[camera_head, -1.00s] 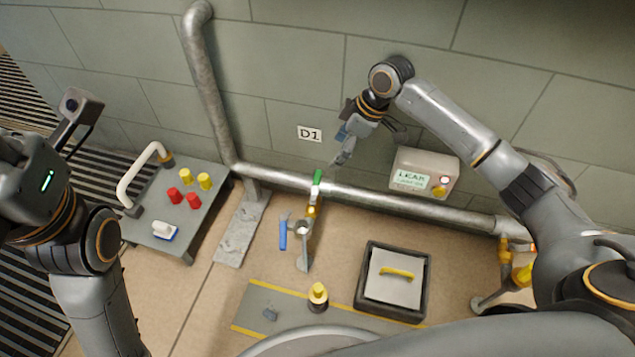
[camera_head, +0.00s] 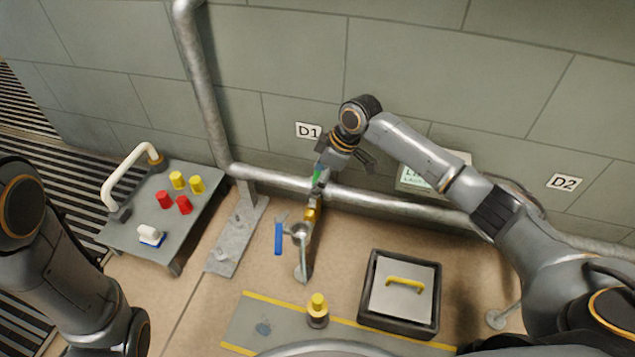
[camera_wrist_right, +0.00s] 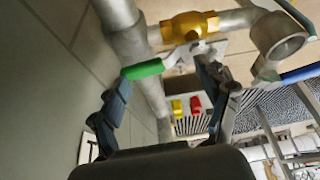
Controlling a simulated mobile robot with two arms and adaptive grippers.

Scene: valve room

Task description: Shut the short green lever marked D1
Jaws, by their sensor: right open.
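The short green lever (camera_head: 317,173) sits on a brass valve (camera_head: 311,213) on the pipe, below the D1 sign (camera_head: 308,131). In the right wrist view the green lever (camera_wrist_right: 143,69) sticks out to the left from the brass valve body (camera_wrist_right: 190,27). My right gripper (camera_head: 328,172) is at the lever and partly covers it in the head view. In the wrist view my right gripper (camera_wrist_right: 165,82) is open, with the lever's green grip across the space between its fingers. I cannot tell whether a finger touches it. My left gripper is out of view.
A blue lever (camera_head: 278,239) stands close beside the valve. A grey pipe (camera_head: 400,202) runs along the wall, with a leak box (camera_head: 425,177) behind my right arm. A low table (camera_head: 190,220) with red and yellow caps is left; a black crate (camera_head: 372,318) is in front.

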